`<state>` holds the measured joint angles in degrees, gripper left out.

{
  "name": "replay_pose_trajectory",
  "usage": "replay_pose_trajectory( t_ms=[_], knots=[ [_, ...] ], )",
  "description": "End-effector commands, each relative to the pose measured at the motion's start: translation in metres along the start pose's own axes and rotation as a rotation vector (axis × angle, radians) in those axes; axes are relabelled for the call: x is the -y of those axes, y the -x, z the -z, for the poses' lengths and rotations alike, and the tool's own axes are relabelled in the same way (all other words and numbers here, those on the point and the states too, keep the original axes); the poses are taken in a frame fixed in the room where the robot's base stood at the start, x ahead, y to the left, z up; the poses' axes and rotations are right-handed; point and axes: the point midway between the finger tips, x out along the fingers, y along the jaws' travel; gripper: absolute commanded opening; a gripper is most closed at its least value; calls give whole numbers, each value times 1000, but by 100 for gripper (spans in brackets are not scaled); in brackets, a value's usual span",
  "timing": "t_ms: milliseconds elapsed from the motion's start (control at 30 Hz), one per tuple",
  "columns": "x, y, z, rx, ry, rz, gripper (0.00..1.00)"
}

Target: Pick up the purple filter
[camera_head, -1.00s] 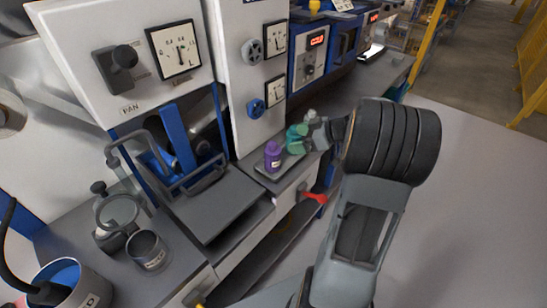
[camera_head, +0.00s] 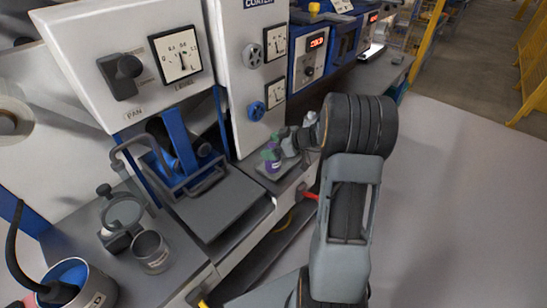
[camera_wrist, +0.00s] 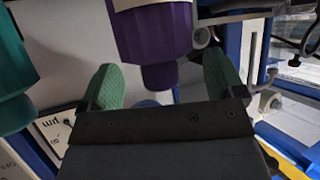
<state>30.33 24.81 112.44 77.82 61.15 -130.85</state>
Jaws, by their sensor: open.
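The purple filter (camera_head: 272,166) stands on a small grey tray (camera_head: 258,174) on the bench, partly covered by my gripper in the head view. In the wrist view the purple filter (camera_wrist: 155,38) appears large, with its narrower end between my two green finger pads. My gripper (camera_wrist: 165,82) is open, with a finger on each side of the filter and visible gaps beside it. In the head view my gripper (camera_head: 273,154) is at the filter's upper part.
A teal bottle-like thing (camera_wrist: 12,75) is close on the left in the wrist view. A panel with a blue knob (camera_head: 256,111) rises behind the tray. A grey flat plate with a handle (camera_head: 205,195), a metal cup (camera_head: 151,250) and a ring stand (camera_head: 120,215) are to the left.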

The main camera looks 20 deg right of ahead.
Motion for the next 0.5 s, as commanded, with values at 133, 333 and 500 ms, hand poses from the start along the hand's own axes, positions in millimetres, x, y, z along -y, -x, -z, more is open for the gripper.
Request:
replay_pose_trajectory(
  t_ms=[133, 333, 500],
  knots=[
    [0, -1, 0, 0, 0, 0, 88],
    [0, 0, 0, 0, 0, 0, 76],
    [0, 0, 0, 0, 0, 0, 59]
  ],
)
